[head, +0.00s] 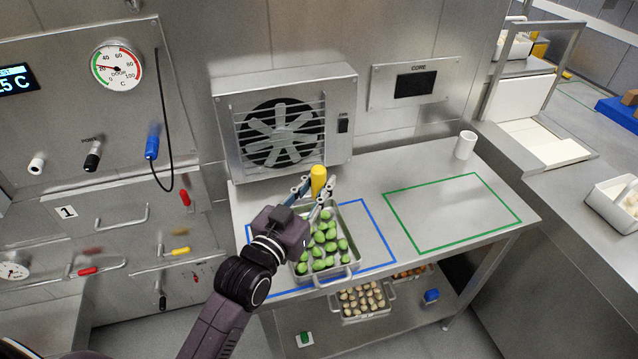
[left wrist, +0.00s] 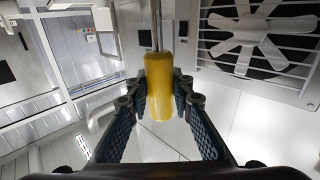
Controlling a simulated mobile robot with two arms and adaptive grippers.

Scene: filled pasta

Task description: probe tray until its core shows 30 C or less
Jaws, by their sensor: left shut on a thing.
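My left gripper (head: 314,190) is shut on a yellow-handled probe (head: 318,176), above the back end of a metal tray (head: 352,262). In the left wrist view the yellow handle (left wrist: 158,85) sits between the fingers, with a thin metal rod running on from it. I cannot see the rod's tip in the head view. The tray holds rows of green filled pasta (head: 325,244) and stands inside the blue outline (head: 384,240) on the bench. The CORE display (head: 415,84) on the wall is dark, with no readable number. My right gripper is not in view.
A fan unit (head: 284,125) stands behind the tray. The green outline (head: 452,212) to the right is empty. A white cup (head: 465,145) stands at the bench's back right. More filled trays (head: 362,318) sit on the lower shelf. A dial gauge (head: 117,65) is at left.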

